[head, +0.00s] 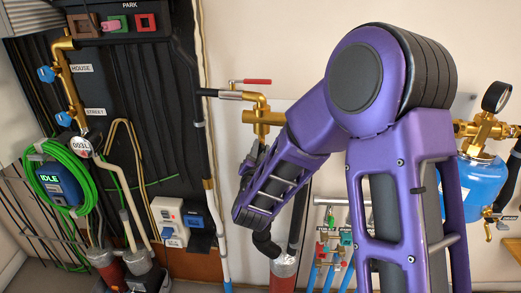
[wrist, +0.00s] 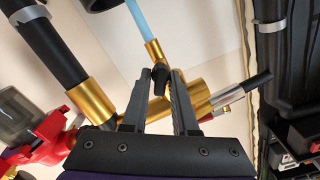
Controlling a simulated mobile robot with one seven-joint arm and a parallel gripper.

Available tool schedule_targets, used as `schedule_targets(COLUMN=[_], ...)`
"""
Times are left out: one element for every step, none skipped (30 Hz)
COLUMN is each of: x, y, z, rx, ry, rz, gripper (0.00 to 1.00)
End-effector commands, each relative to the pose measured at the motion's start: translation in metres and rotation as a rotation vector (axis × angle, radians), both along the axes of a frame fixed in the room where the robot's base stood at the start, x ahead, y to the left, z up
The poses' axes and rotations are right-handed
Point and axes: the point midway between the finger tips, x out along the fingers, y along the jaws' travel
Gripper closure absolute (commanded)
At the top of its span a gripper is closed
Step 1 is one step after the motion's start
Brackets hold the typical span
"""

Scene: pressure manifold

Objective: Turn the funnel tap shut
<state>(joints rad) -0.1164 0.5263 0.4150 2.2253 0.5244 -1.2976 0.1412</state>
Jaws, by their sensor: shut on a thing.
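Brass pipework with a red lever (head: 257,81) is on the pale wall just above my gripper in the head view. My gripper (wrist: 160,80) is shut on a short black piece, seen between its fingertips in the wrist view. A brass fitting (wrist: 154,52) with a light blue tube (wrist: 139,18) stands right at that black piece. I take the black piece to be the tap handle, but its shape is mostly hidden by the fingers. A wide brass body (wrist: 190,95) lies behind the fingers. In the head view my own arm hides the grasp.
A dark panel (head: 140,110) with brass valves and blue handles (head: 47,74) is at left. A red cup (head: 284,268) with a black hose is below my gripper. A rack of small taps (head: 333,240) and a blue tank (head: 482,180) with a gauge are at right.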

Motion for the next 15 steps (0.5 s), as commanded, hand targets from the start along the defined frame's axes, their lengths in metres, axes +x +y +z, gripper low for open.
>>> schedule_targets(x=[-0.0002, -0.0002, -0.0003, -0.0003, -0.0003, -0.0003, -0.0003, -0.0002, -0.0002, -0.0002, -0.0002, -0.0003, -0.0004, -0.0004, -0.0004], y=[-0.0003, -0.0005, -0.0006, -0.0007, -0.0007, -0.0009, -0.001, -0.0012, -0.0013, -0.0014, -0.0015, -0.0016, -0.0016, -0.0017, -0.0018], z=[-0.0006, -0.0007, -0.0009, -0.001, -0.0011, -0.0012, -0.0014, -0.0015, -0.0017, -0.0018, -0.002, -0.0022, -0.0023, -0.0025, -0.0027], rx=[0.044, 0.073, 0.11, 0.139, 0.168, 0.205, 0.234, 0.262, 0.3, 0.329, 0.357, 0.395, 0.424, 0.452, 0.49], ry=[0.0, -0.001, -0.002, -0.003, -0.004, -0.006, -0.007, -0.008, -0.008, -0.009, -0.01, -0.011, -0.012, -0.013, -0.015], rz=[0.0, 0.0, 0.0, 0.0, 0.0, 0.0, 0.0, 0.0, 0.0, 0.0, 0.0, 0.0, 0.0, 0.0, 0.0], gripper=[1.0, 1.0, 1.0, 1.0, 1.0, 1.0, 1.0, 1.0, 1.0, 1.0, 1.0, 1.0, 1.0, 1.0, 1.0])
